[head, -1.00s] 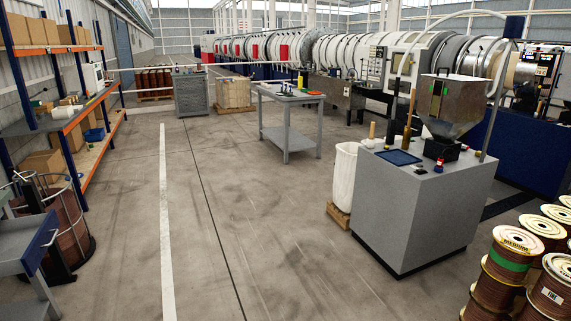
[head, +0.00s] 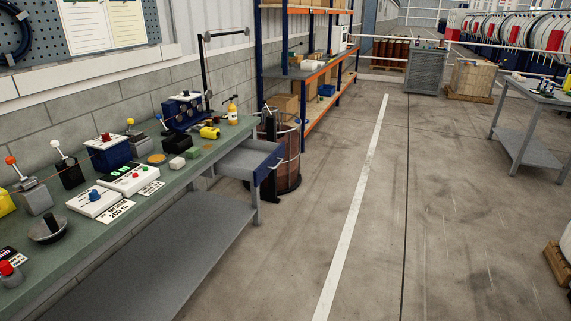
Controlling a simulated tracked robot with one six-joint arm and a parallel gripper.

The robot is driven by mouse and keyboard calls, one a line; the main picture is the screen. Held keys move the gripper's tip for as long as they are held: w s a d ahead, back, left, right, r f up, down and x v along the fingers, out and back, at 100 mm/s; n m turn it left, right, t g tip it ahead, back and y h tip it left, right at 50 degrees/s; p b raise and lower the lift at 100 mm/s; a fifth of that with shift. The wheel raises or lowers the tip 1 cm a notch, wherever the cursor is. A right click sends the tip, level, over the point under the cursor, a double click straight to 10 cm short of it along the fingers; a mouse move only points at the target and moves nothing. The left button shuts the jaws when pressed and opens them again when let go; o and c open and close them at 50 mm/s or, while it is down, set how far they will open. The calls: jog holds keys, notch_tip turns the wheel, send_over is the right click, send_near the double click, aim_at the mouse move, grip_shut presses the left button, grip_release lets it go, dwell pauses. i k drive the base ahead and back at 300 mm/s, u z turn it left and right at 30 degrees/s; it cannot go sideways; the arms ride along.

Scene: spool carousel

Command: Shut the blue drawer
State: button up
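The blue drawer (head: 268,168) is at the right end of the long green-topped workbench (head: 130,203). It stands pulled out toward the aisle, with its grey inside showing from above. Its blue front carries a light handle (head: 275,164). I cannot see whether anything lies inside the drawer. My gripper is not in the head view.
A caged copper-coloured drum (head: 287,160) stands just behind the drawer, and shelving (head: 310,70) follows. The floor right of the bench is clear, with a white line (head: 352,205). A grey table (head: 530,120) stands farther right.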

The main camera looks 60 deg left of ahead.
aim_at(252, 159)
jog(key=u, duration=2.1)
jog(key=i, duration=2.05)
jog(key=z, duration=0.2)
